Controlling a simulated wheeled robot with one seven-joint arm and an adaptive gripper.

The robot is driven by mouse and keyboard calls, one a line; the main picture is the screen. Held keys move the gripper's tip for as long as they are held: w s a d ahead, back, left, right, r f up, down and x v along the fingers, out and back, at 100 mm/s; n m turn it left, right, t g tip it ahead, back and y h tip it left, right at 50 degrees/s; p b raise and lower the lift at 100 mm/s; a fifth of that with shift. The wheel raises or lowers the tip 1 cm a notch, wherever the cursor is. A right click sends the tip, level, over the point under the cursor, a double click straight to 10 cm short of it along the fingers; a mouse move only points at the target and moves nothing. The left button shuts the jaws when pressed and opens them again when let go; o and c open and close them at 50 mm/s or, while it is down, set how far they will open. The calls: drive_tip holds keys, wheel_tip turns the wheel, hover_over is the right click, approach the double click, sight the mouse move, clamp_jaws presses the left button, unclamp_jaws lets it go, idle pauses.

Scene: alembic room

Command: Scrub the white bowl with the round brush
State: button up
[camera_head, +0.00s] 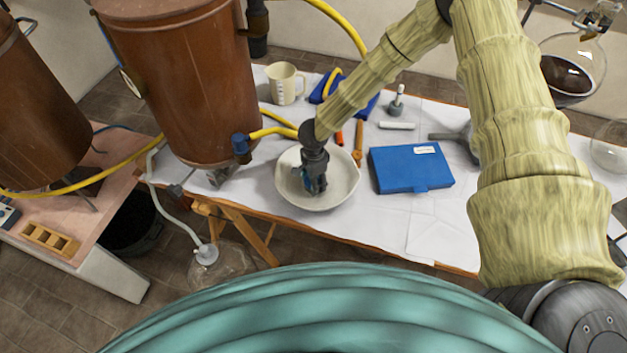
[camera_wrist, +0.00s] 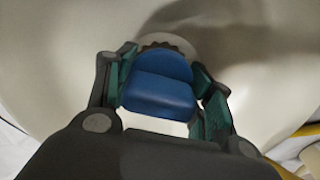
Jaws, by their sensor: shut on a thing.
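The white bowl (camera_head: 338,184) stands on the white-covered table, near its front edge. My gripper (camera_head: 317,188) points down inside the bowl. In the wrist view my gripper (camera_wrist: 165,100) is shut on the blue handle of the round brush (camera_wrist: 160,90). A dark bristle edge shows just beyond the handle, low over the bowl's inner floor. The pale inside of the bowl (camera_wrist: 60,50) fills most of the wrist view. I cannot tell whether the bristles touch the bowl. In the head view the brush is mostly hidden by my gripper.
A blue case (camera_head: 410,168) lies just right of the bowl. A large copper vessel (camera_head: 180,80) stands close on the left. A beige jug (camera_head: 284,84), yellow hoses and small tools are behind the bowl. Glass flasks (camera_head: 572,65) stand at the far right.

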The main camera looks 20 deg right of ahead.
drive_tip(key=shift+w+d+r+p, duration=0.1)
drive_tip(key=shift+d+r+p, duration=0.05)
drive_tip(key=shift+r+p, duration=0.9)
drive_tip(key=shift+w+d+r+p, duration=0.1)
drive_tip(key=shift+r+p, duration=0.5)
drive_tip(key=shift+r, duration=0.8)
drive_tip(key=shift+w+d+r, duration=0.1)
drive_tip(key=shift+d+r, duration=0.05)
drive_tip(key=shift+r, duration=1.1)
drive_tip(key=shift+w+d+r, duration=0.1)
drive_tip(key=shift+r, duration=1.1)
drive_tip(key=shift+r, duration=0.15)
drive_tip(key=shift+s+r, duration=0.1)
drive_tip(key=shift+r, duration=1.75)
